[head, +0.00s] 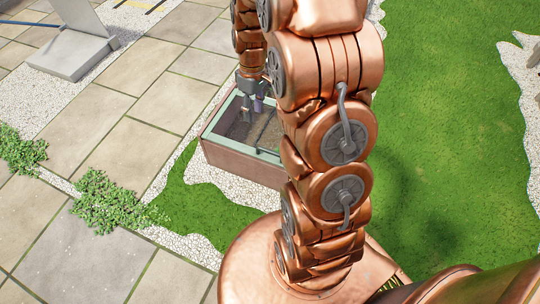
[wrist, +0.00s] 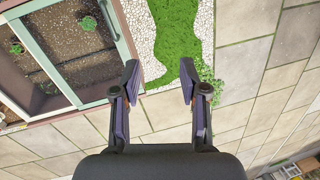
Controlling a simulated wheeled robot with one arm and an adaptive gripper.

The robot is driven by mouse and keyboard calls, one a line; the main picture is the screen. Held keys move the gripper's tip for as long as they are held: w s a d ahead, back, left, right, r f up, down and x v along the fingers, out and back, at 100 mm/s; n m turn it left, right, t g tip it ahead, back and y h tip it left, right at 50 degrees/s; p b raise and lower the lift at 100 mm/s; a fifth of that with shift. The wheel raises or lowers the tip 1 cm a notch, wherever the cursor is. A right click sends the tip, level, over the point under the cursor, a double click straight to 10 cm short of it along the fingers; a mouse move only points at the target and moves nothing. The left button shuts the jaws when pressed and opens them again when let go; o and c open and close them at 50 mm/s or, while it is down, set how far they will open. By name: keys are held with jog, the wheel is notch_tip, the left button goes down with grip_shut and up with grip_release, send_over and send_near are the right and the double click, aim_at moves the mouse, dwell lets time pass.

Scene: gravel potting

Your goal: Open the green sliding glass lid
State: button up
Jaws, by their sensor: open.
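The green-framed glass lid (head: 238,148) lies on a low brown planter box in the head view, partly hidden behind my arm. In the wrist view its green frame (wrist: 50,62) is at the upper left, with dark soil and a small plant seen within it. Another strip of soil with a plant lies left of this frame; I cannot tell how far the lid is slid. My gripper (head: 252,112) hangs over the box in the head view. In the wrist view my gripper (wrist: 159,78) is open and empty, its left finger near the frame's corner in the picture; contact cannot be told.
The brown box (head: 240,168) stands on white gravel beside grass (head: 440,150). Stone paving (head: 110,110) spreads to the left, with low leafy plants (head: 110,200). A grey slanted object (head: 75,55) stands at the upper left. Crates or boxes (wrist: 295,170) show at the wrist view's lower right.

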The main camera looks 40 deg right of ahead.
jog(key=shift+w+d+f+n+b, duration=0.55)
jog(key=shift+d+f+b, duration=1.2)
jog(key=shift+f, duration=3.9)
jog(key=shift+w+d+f+n+b, duration=0.1)
jog(key=shift+w+d+f+b, duration=1.5)
jog(key=shift+f, duration=4)
jog(key=shift+w+d+f+n+b, duration=0.25)
jog(key=shift+d+f+b, duration=1.55)
jog(key=shift+f, duration=3.85)
jog(key=shift+s+a+b, duration=0.1)
jog(key=shift+a+b, duration=0.35)
jog(key=shift+a, duration=0.1)
grip_shut()
